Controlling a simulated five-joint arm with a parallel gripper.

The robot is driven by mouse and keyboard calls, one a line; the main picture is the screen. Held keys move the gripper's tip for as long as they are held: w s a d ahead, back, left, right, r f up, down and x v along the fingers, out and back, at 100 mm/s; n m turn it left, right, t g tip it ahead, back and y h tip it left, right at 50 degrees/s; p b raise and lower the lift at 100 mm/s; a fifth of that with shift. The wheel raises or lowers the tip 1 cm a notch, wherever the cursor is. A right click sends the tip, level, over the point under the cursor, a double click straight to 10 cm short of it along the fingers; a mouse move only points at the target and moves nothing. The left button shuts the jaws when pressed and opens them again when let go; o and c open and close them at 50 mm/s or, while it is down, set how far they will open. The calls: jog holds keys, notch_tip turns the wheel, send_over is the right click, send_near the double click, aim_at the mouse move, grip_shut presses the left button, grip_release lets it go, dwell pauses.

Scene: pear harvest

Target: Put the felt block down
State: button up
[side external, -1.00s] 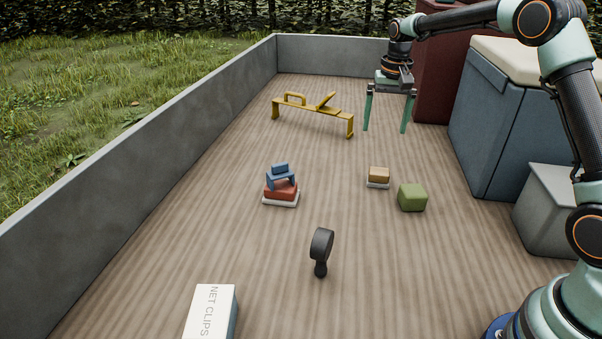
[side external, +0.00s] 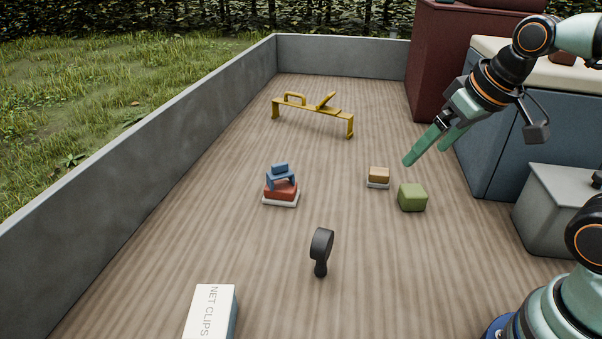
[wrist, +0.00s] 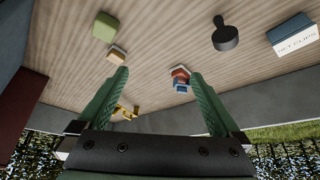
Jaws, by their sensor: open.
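A green block (side external: 412,197), which looks like the felt block, rests on the wooden floor of the bed, right of centre in the side view. It also shows at the upper left of the wrist view (wrist: 104,27). My gripper (side external: 425,156) is tilted in the air, above and beyond the green block in the side view. Its green fingers are apart with nothing between them, as the wrist view (wrist: 160,75) shows. The gripper is not touching the block.
A brown block on a pale base (side external: 379,177) sits beside the green block. A blue-red-white stack (side external: 280,186), yellow bracket (side external: 312,114), black paddle-like tool (side external: 321,250) and NET CLIPS box (side external: 210,313) stand around. Blue (side external: 489,150), maroon (side external: 437,60) and grey (side external: 550,215) boxes line the right.

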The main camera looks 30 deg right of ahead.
jog(key=shift+s+a+f, duration=0.1)
jog(key=shift+s+f, duration=0.05)
jog(key=shift+s, duration=0.1)
jog(key=shift+f, duration=0.1)
jog(key=c, duration=0.3)
jog(key=shift+w, duration=0.1)
jog(key=c, duration=0.6)
jog(key=shift+w+d+r, duration=0.2)
jog(key=shift+w+d, duration=0.05)
jog(key=shift+w, duration=0.25)
jog(key=shift+w+d+r, duration=0.2)
jog(key=shift+w+d, duration=0.05)
jog(key=shift+w, duration=0.2)
grip_shut()
jog(key=m+g, duration=0.3)
jog(key=g, duration=0.2)
send_over(378, 177)
jog(key=s, duration=0.3)
notch_tip(378, 177, down, 13)
jog(key=f, duration=0.7)
jog(key=d+f, duration=0.1)
jog(key=f, duration=0.2)
jog(key=shift+f, duration=0.15)
